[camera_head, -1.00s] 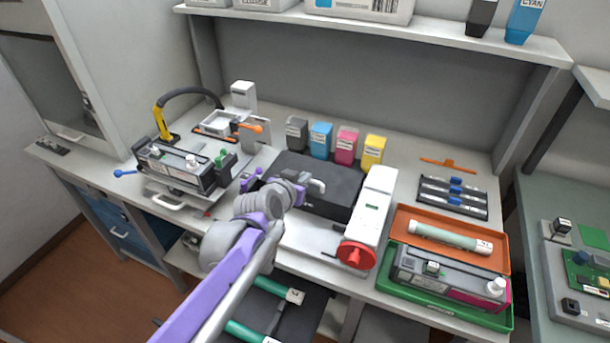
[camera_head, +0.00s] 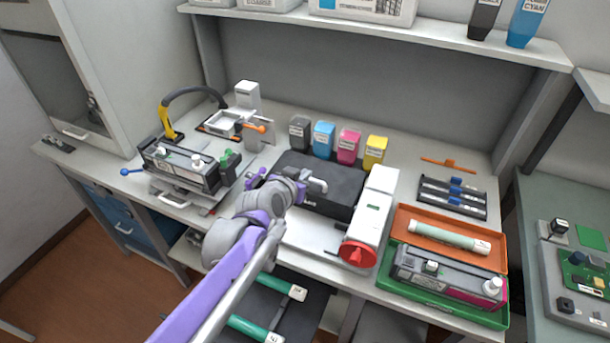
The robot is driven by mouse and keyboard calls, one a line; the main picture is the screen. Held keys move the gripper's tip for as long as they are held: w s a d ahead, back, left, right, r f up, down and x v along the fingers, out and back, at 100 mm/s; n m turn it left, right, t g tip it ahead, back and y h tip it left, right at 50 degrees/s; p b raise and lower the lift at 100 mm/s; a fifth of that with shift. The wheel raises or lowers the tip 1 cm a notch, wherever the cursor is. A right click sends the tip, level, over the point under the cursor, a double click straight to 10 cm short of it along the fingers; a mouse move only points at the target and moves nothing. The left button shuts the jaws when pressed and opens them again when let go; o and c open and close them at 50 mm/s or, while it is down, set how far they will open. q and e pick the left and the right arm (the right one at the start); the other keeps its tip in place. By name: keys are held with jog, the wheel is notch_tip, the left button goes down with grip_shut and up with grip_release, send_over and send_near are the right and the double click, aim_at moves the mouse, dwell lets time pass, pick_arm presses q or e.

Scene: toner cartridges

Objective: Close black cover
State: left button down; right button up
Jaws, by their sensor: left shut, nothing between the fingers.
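The black cover (camera_head: 335,180) is the dark flat block in the middle of the bench, on a white machine base (camera_head: 310,238). It appears to lie flat; my arm hides part of its left front. My left gripper (camera_head: 318,186) is shut and empty, at the front left part of the cover. I cannot tell whether it touches the cover. The white side housing (camera_head: 378,205) with a red knob (camera_head: 358,254) stands at the right of the cover. My right gripper is not in view.
Black, blue, magenta and yellow toner boxes (camera_head: 349,143) stand behind the cover. A cartridge on a stand (camera_head: 180,168) is at the left. An orange tray (camera_head: 402,226) and a green tray (camera_head: 440,307) are at the right. A shelf (camera_head: 430,38) runs above.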

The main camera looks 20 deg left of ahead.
pick_arm(q)
jog(key=s+f, duration=0.3)
jog(key=s, duration=0.6)
jog(key=shift+d+b, duration=0.15)
jog(key=shift+b, duration=0.25)
